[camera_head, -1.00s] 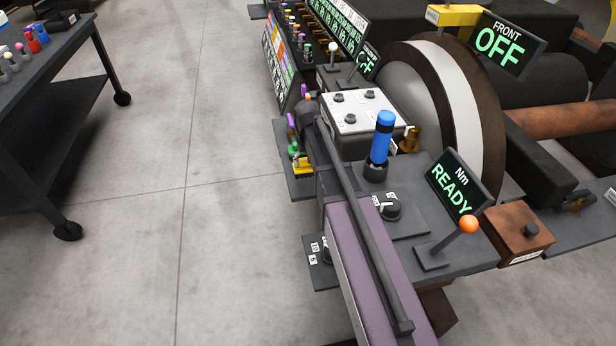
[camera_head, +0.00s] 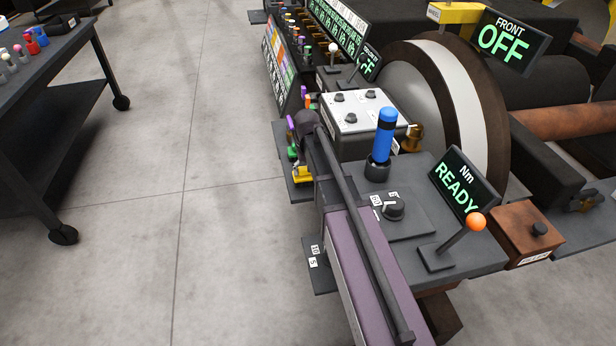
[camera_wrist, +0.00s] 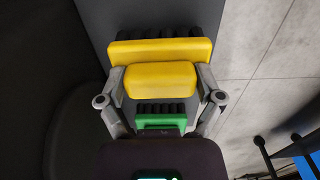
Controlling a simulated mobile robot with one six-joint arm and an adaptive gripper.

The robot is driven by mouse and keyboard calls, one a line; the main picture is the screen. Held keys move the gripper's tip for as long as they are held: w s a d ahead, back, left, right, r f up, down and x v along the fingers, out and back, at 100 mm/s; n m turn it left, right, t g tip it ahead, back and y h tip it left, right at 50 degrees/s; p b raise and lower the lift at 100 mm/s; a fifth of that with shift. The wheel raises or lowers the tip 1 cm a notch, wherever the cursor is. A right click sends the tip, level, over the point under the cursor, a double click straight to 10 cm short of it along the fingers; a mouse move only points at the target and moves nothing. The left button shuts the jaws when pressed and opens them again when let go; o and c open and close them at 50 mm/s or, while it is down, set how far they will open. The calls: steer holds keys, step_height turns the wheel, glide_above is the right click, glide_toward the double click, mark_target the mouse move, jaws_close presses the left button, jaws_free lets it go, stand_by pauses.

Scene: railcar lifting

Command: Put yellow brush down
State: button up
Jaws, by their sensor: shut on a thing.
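The yellow brush (camera_wrist: 160,80) is between the two fingers of my gripper (camera_wrist: 160,85) in the wrist view, with a wider yellow bar and dark bristles beyond its grip block. My gripper is shut on it. The brush is over a dark grey shelf surface; I cannot tell whether it touches it. In the head view the yellow brush (camera_head: 303,174) shows at the left edge of the bench, partly hidden by my arm. My fingers are hidden there.
A green brush (camera_wrist: 160,121) with dark bristles is close beside the yellow one. A blue-handled tool (camera_head: 384,135) stands upright on the bench, near an orange-knobbed lever (camera_head: 476,222). A dark cart (camera_head: 60,100) stands left, with clear floor between.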

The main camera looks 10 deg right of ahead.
steer(key=shift+f, duration=0.55)
steer(key=shift+f+b, duration=0.15)
steer(key=shift+b, duration=0.3)
steer(key=o, duration=0.7)
steer(key=shift+o, duration=0.2)
steer(key=shift+r+p, duration=0.3)
step_height(320, 180, up, 12)
steer(key=p, duration=1.2)
steer(key=shift+s+f, duration=0.1)
steer(key=shift+s, duration=0.05)
steer(key=s, duration=1.9)
steer(key=shift+s+d, duration=0.15)
steer(key=shift+s, duration=0.25)
